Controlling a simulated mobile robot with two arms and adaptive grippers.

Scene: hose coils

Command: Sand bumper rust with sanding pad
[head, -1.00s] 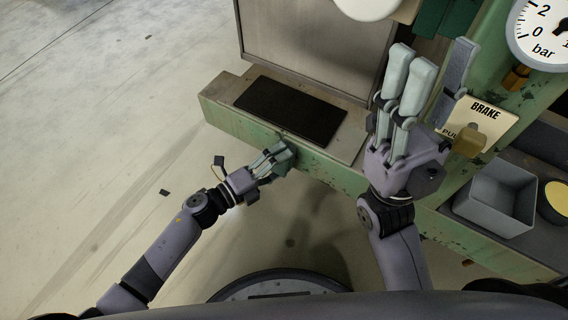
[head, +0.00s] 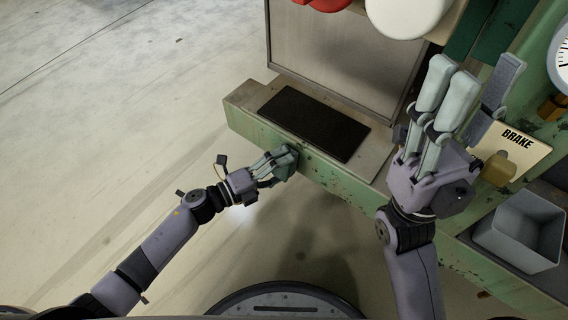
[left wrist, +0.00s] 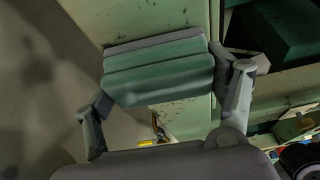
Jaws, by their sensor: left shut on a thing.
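The sanding pad (head: 286,163) is a green block in the fingers of my left gripper (head: 278,165). It is at the front face of the green bumper (head: 330,175), near its left end; I cannot tell if it touches. In the left wrist view the pad (left wrist: 160,75) lies across between the fingers, its grey layer towards the chipped green metal. The bumper shows dark chips and brownish spots; whatever is behind the pad is hidden. My right gripper (head: 455,95) is open and empty, its fingers pointing up in the picture above the bumper's right part.
A black mat (head: 315,123) lies on the bumper's top ledge before a grey panel (head: 335,50). A BRAKE sign (head: 518,150) and a grey bin (head: 520,230) are at the right. A white round thing (head: 405,12) is at the top. The floor at the left is clear.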

